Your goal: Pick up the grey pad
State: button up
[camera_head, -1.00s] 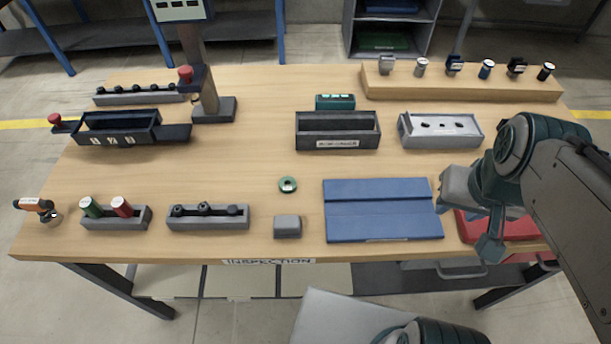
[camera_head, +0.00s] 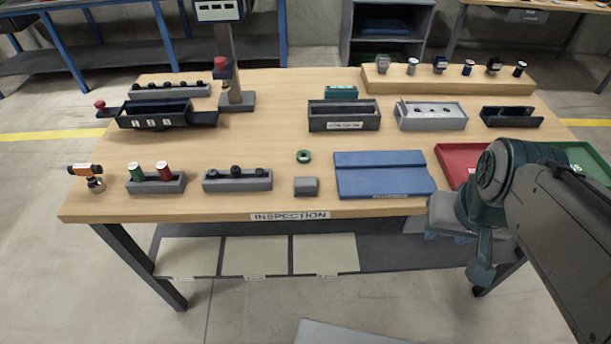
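The small grey pad (camera_head: 306,186) looks like a grey block lying flat near the front edge of the wooden table (camera_head: 240,135). It is right of the grey holder with several black knobs and left of the blue mat. My gripper (camera_head: 468,238) is at the right, at the end of my arm, in front of the table's front right part and well apart from the pad. Its fingers cannot be made out clearly, and nothing held is visible. The pad is fully in view.
The blue mat (camera_head: 385,177) lies right of the pad. A green ring (camera_head: 303,157) lies just behind it. The knob holder (camera_head: 238,181) stands to its left. A red tray (camera_head: 457,160) and a green tray (camera_head: 590,160) are partly behind my arm. Bare wood surrounds the pad.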

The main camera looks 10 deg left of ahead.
aim_at(304, 186)
jog(key=u, duration=1.05)
jog(key=i, duration=0.5)
jog(key=z, duration=3.2)
jog(key=k, duration=1.5)
jog(key=u, duration=1.45)
jog(key=i, duration=0.5)
